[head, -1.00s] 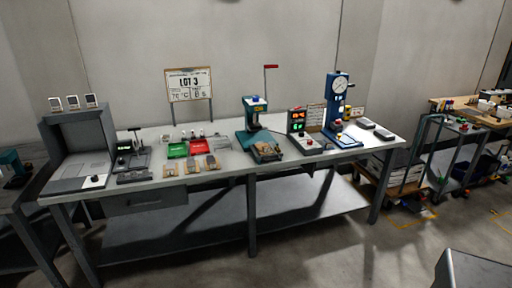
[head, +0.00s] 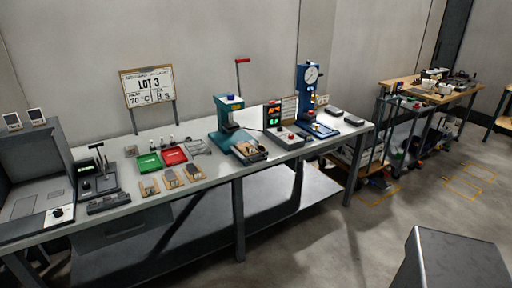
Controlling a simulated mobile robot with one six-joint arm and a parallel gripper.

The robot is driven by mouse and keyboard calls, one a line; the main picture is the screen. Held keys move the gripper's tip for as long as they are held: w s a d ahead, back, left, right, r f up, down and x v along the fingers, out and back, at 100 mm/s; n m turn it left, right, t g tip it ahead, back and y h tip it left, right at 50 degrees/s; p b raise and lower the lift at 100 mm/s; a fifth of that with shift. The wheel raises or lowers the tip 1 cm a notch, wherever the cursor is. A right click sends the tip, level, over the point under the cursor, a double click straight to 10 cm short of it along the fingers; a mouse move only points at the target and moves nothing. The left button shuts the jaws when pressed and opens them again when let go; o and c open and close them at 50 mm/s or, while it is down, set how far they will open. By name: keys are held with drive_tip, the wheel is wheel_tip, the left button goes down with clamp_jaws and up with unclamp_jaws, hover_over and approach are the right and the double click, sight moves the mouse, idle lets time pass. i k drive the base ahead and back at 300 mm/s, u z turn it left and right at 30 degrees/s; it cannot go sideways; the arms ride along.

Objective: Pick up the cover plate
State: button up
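I cannot tell for sure which thing is the cover plate. Several small flat pieces lie on the long grey workbench (head: 225,180). Three tan pieces with grey tops lie in a row near its front edge: a left one (head: 149,188), a middle one (head: 171,180) and a right one (head: 193,174). Two dark grey flat blocks, one farther back (head: 333,112) and one nearer (head: 354,120), lie at the bench's right end. My gripper is not in view.
A green tray (head: 149,161) and a red tray (head: 174,156) sit behind the tan pieces. A teal press (head: 228,115), a red-buttoned control box (head: 289,138) and a blue gauge press (head: 308,95) stand farther right. A wheeled cart (head: 405,130) stands beyond. Floor before the bench is open.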

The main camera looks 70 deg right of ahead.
sight(244, 147)
drive_tip(key=z, duration=0.7)
drive_tip(key=i, duration=0.8)
drive_tip(key=z, duration=0.45)
